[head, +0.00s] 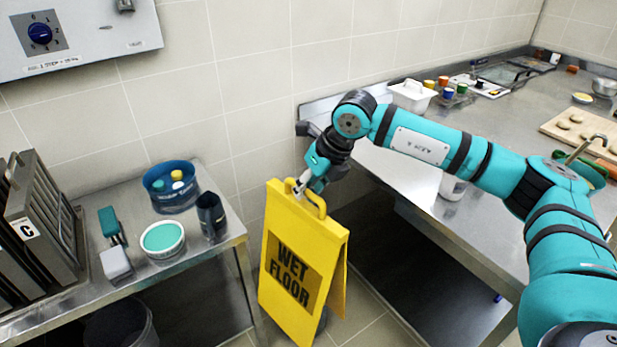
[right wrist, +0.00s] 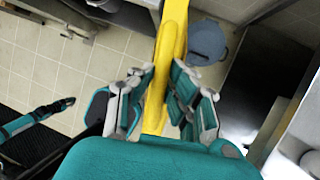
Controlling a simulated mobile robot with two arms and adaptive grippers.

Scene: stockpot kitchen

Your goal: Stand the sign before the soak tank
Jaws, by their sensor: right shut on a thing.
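The yellow wet floor sign (head: 272,260) is upright between the left table and the right counter, with its two panels somewhat apart. My right gripper (head: 300,188) is shut on the sign's top at the handle. The right wrist view shows the yellow edge (right wrist: 160,85) between the fingers (right wrist: 158,92). I cannot tell whether the sign's foot touches the floor. What looks like my left gripper (right wrist: 66,103) shows small at the left of the right wrist view, away from the sign; its jaws are unclear. I cannot make out a soak tank for certain.
The left steel table (head: 190,248) holds a rack marked C (head: 40,225), a blue bowl (head: 170,187), a teal-filled tub (head: 163,240) and a dark cup (head: 211,216). The right counter (head: 480,130) carries several kitchen things. A round grey-blue object (right wrist: 207,40) is near the sign.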

